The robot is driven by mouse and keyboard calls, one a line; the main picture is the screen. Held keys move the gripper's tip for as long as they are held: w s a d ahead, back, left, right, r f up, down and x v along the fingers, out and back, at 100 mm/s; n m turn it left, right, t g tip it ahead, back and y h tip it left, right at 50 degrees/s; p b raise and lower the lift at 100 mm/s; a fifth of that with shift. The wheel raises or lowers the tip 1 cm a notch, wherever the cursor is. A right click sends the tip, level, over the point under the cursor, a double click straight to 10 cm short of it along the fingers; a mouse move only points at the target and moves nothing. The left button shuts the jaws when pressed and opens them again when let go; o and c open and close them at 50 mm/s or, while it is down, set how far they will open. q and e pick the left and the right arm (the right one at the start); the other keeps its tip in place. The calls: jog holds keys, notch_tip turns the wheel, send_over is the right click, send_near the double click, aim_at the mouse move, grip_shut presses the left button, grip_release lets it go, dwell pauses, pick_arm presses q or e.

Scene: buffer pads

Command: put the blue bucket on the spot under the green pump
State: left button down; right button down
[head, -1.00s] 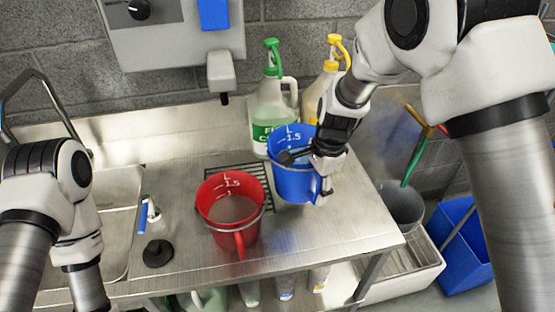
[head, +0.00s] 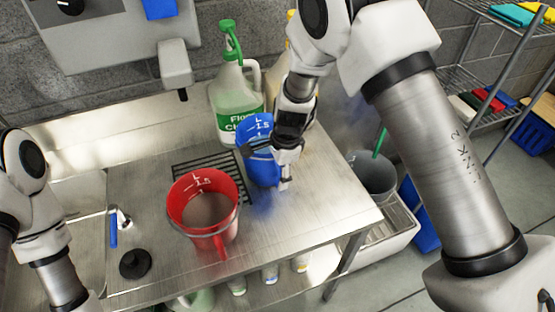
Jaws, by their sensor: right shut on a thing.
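The blue bucket (head: 255,162) is on the right side of the red bucket, in front of a clear jug (head: 238,98) with a green pump (head: 231,42). My right gripper (head: 284,168) is shut on the right side of the blue bucket and hides part of it. A blurred blue reflection lies on the steel below; I cannot tell whether the bucket touches the counter. The bucket looks close to upright. My left arm is at the left edge, and its gripper is not in view.
A red bucket (head: 212,240) with grey-brown contents stands on the steel counter (head: 310,220), close to the blue one. A dark slatted grate (head: 190,172) lies behind it. A black plug (head: 135,264) is at the front left. A grey bin (head: 374,180) stands right of the counter.

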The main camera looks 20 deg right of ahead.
jog(key=shift+w+f, duration=0.15)
jog(key=shift+f, duration=0.1)
jog(key=shift+c, duration=1.5)
grip_release()
jog(key=shift+s+f, duration=0.1)
jog(key=shift+s, duration=0.1)
notch_tip(320, 180, up, 12)
jog(key=d+b, duration=0.1)
jog(key=b, duration=0.1)
jog(key=shift+s+d, duration=0.15)
jog(key=shift+d, duration=0.1)
